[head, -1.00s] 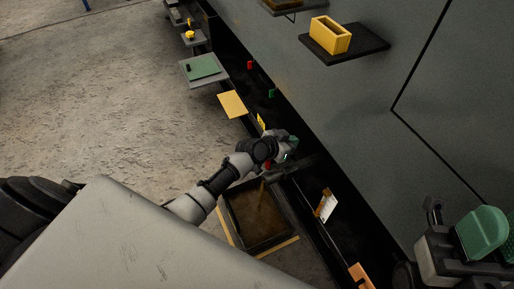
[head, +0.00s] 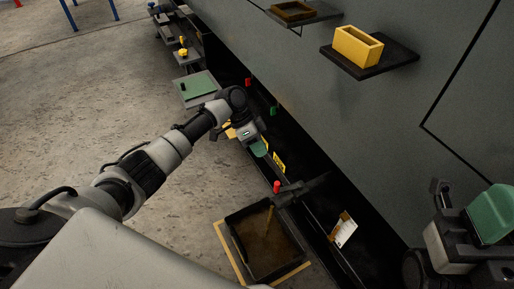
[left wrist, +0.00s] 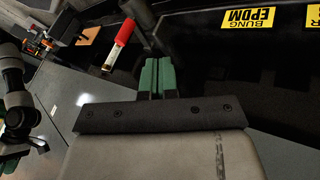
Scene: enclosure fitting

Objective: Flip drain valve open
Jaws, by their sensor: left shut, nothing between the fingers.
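The drain valve's red handle (head: 277,187) sticks up by a dark pipe (head: 303,189) above a black drip tray (head: 235,243). In the left wrist view the red grip (left wrist: 124,31) sits on a pale metal lever (left wrist: 111,56), left of and beyond my fingertips. My left gripper (head: 259,149) is shut and empty, apart from the handle, above and left of it in the head view. Its green fingers (left wrist: 157,76) lie together in the wrist view. My right gripper (head: 487,220) is partly in view at the lower right edge; its jaws are unclear.
Yellow labels, one reading "BUNG EPDM" (left wrist: 249,17), are on the dark trough wall. The tray holds brown material. A white tag (head: 344,232) hangs right of the valve. A shelf with a yellow box (head: 357,47) juts from the grey enclosure. Open floor lies left.

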